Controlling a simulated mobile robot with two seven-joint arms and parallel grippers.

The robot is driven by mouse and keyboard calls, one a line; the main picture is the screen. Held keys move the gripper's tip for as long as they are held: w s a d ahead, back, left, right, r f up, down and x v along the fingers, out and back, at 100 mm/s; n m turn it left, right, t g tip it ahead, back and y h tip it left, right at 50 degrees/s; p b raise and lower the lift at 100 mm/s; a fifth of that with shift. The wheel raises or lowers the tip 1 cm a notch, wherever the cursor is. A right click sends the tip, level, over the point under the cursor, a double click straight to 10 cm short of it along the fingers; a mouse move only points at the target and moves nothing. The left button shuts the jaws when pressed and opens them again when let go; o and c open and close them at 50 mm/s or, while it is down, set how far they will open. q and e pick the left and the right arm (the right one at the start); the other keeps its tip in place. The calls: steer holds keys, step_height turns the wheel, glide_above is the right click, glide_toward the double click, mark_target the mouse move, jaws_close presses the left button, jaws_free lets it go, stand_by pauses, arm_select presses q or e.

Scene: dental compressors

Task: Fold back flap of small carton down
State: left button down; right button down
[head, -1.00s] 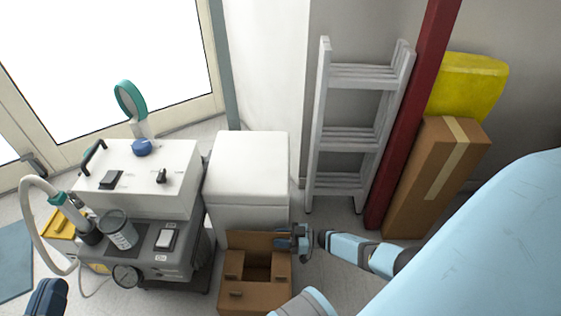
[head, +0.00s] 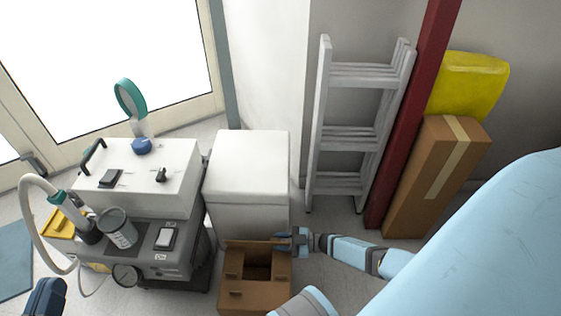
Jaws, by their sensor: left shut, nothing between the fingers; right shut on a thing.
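The small brown carton (head: 255,297) stands on the floor in front of the white cabinet, with its top opening showing dark inside. Its back flap (head: 245,245) runs along the far side of the opening and tilts inward, low over the far edge. Side flaps lie left and right of the opening. My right gripper (head: 283,242) comes in from the right and is shut on the right end of the back flap. The fingertips' exact contact is too small to make out. My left gripper (head: 45,298) is at the lower left edge, partly cut off, shut and empty, away from the carton.
The white cabinet (head: 247,180) stands right behind the carton. A compressor unit (head: 140,180) with a hose stands to the left. Floor is bare right of the carton.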

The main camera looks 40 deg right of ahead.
steer(key=shift+s+a+f+n, duration=0.1)
steer(key=shift+s+a+n, duration=0.2)
steer(key=shift+n, duration=0.6)
arm_select(q)
steer(key=shift+w+r, duration=0.1)
arm_select(e)
steer(key=shift+d, duration=0.1)
arm_select(q)
steer(key=shift+w+r, duration=0.1)
steer(key=shift+r, duration=0.05)
arm_select(e)
steer(key=shift+s, duration=0.1)
steer(key=c, duration=0.9)
jaws_free()
arm_select(q)
steer(key=shift+s+d+f+n+g+p, duration=0.25)
steer(key=shift+s+f+n+g+p, duration=0.2)
steer(key=shift+s+n+p, duration=0.4)
arm_select(e)
steer(key=shift+v, duration=6.9)
